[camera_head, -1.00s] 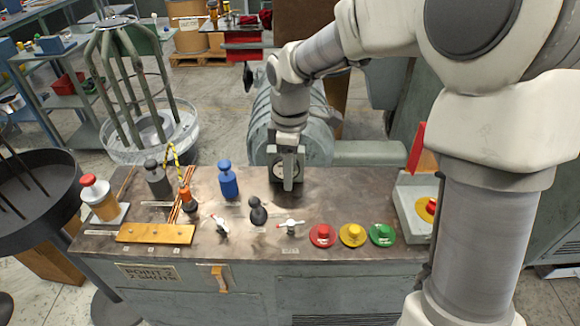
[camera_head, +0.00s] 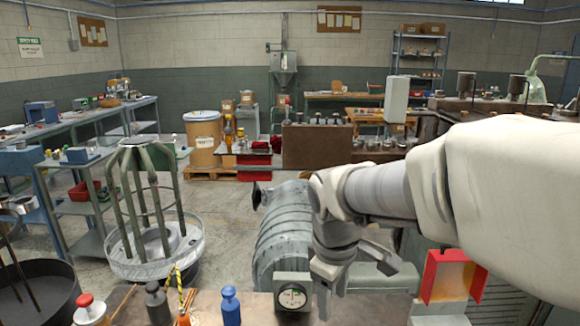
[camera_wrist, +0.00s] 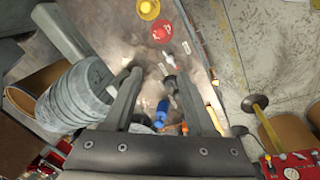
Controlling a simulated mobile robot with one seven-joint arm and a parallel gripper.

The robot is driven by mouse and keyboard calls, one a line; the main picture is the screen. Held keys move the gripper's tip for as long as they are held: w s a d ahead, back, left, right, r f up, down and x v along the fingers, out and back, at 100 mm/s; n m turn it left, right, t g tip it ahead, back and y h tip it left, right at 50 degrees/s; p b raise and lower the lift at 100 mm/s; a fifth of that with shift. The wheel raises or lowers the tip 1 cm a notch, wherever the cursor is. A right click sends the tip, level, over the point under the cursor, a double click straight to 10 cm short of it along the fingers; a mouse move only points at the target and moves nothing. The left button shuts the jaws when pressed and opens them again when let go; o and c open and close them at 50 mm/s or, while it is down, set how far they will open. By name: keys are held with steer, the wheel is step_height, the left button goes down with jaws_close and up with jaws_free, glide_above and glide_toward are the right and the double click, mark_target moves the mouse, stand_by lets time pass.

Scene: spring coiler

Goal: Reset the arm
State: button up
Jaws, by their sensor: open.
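My gripper (camera_head: 324,288) hangs at the end of my arm over the back edge of the control bench, right of a round dial gauge (camera_head: 293,295). In the wrist view my gripper (camera_wrist: 153,78) shows two dark fingers spread apart with nothing between them held. The bench top (camera_wrist: 130,30) lies below, with a red button (camera_wrist: 162,31), a yellow button (camera_wrist: 148,9) and a blue bottle-shaped piece (camera_wrist: 161,112). The fingertips appear clear of these.
A grey ribbed drum (camera_head: 285,235) stands close behind the bench, left of my wrist. A red-framed panel (camera_head: 452,277) is at the right beneath my arm. A wire cage on a round basin (camera_head: 150,258) stands left. Floor beyond is partly clear.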

steer(key=s+d+r+m+t, duration=0.1)
steer(key=s+d+r+m, duration=0.1)
steer(key=s+m, duration=0.3)
steer(key=s+d+r+m+t+p, duration=0.1)
steer(key=s+d+r+m+t, duration=0.1)
steer(key=s, duration=0.6)
steer(key=d+r+m, duration=0.1)
steer(key=d+m, duration=0.1)
steer(key=m, duration=0.1)
steer(key=shift+s+d+r+t+y, duration=0.2)
steer(key=shift+d+t+y, duration=0.1)
steer(key=shift+y, duration=0.1)
stand_by(1.2)
